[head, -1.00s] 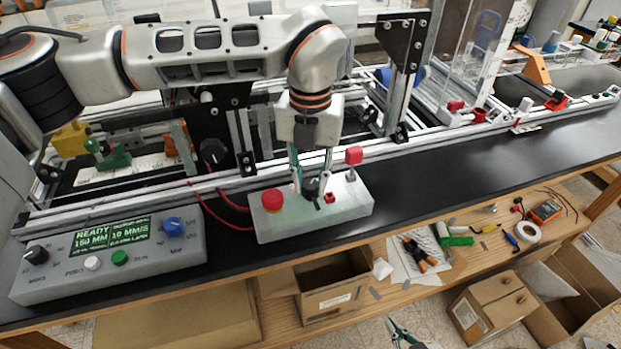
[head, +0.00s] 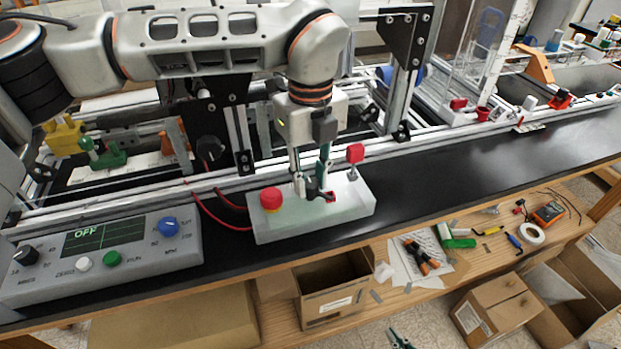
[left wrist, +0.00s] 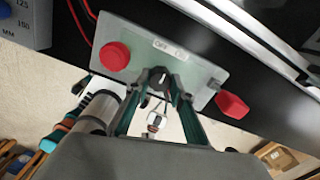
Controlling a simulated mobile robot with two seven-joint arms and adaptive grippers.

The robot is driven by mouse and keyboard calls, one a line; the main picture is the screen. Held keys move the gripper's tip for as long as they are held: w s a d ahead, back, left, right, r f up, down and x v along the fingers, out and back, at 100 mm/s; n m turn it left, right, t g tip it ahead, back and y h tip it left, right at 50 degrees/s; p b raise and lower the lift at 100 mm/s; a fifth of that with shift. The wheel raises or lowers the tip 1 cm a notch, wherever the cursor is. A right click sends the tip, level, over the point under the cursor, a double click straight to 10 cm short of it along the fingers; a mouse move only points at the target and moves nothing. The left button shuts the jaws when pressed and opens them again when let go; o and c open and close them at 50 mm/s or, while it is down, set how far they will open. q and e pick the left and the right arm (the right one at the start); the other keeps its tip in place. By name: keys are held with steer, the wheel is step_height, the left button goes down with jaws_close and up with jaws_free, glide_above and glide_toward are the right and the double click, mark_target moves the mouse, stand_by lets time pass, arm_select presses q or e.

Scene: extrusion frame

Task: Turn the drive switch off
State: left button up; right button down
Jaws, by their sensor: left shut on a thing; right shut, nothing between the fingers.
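The drive switch (head: 314,194) is a black knob on the pale grey-green switch box (head: 350,209), to the right of the red mushroom button (head: 271,198). My left gripper (head: 312,190) reaches down from above and is shut on the knob, hiding much of it. In the left wrist view the switch knob (left wrist: 162,78) sits between the fingertips, its white mark toward the OFF side of the label (left wrist: 162,43). The display (head: 104,236) on the grey control panel reads OFF. My right gripper (head: 400,338) shows only its tips at the bottom edge, shut and empty.
A red-capped lever (head: 355,154) stands close to the right of my left gripper. The aluminium extrusion frame (head: 235,178) runs behind the box. The black bench top (head: 450,160) is clear to the right. Open cardboard boxes (head: 335,296) stand below.

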mark_target(311, 182)
arm_select(q)
steer(key=n, duration=0.4)
steer(key=shift+n, duration=0.3)
steer(key=n, duration=0.4)
steer(key=shift+r+n+b, duration=0.1)
steer(key=shift+n+b, duration=0.2)
steer(key=shift+b, duration=0.05)
steer(key=o, duration=1.1)
step_height(311, 182, up, 12)
